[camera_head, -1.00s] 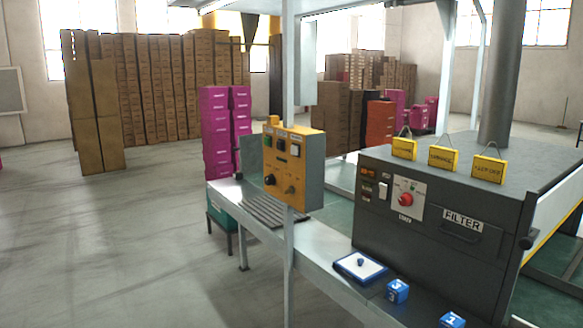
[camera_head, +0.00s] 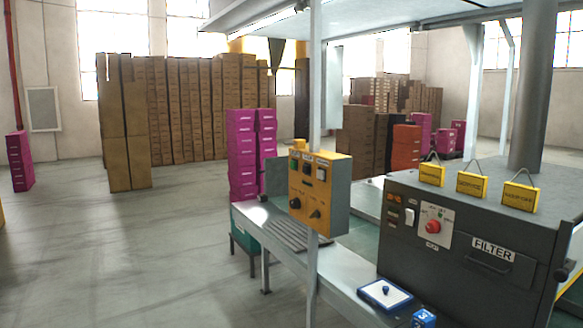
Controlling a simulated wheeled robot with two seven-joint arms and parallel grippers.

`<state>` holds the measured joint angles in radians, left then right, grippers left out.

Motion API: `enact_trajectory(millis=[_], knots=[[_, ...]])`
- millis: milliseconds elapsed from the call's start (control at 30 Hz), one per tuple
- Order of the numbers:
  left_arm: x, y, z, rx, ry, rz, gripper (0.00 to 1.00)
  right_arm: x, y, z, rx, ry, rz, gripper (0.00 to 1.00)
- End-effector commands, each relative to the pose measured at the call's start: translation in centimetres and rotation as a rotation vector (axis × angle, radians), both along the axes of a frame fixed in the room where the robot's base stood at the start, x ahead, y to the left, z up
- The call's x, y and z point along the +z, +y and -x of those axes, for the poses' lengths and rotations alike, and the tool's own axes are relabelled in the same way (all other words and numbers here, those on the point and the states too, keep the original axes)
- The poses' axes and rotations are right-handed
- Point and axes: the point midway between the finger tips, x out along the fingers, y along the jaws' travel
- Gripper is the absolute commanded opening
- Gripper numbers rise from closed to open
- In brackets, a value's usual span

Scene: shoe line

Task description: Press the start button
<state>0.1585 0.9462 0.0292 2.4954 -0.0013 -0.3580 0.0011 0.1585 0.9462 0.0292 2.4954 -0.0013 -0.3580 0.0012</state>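A yellow control box (camera_head: 317,190) is fixed to a grey post in the middle of the camera_head view. It carries small buttons and dark knobs on its front face; their labels are too small to read. A dark grey machine (camera_head: 470,235) marked FILTER stands at the right. Its light panel holds a round red button or knob (camera_head: 432,227). I cannot tell which control is the start button. Neither of my grippers is in view.
Pink boxes (camera_head: 242,155) and brown carton stacks (camera_head: 185,110) stand behind. The floor (camera_head: 120,255) at the left is clear.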

Motion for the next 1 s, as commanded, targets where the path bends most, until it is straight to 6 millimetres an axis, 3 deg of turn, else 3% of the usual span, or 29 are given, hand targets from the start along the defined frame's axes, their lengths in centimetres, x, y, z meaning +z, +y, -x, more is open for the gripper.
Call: enact_trajectory(millis=[533,1000], knots=[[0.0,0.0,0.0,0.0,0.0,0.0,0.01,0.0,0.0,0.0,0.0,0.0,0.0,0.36],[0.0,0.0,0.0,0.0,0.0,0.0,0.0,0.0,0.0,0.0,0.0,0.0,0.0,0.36]])
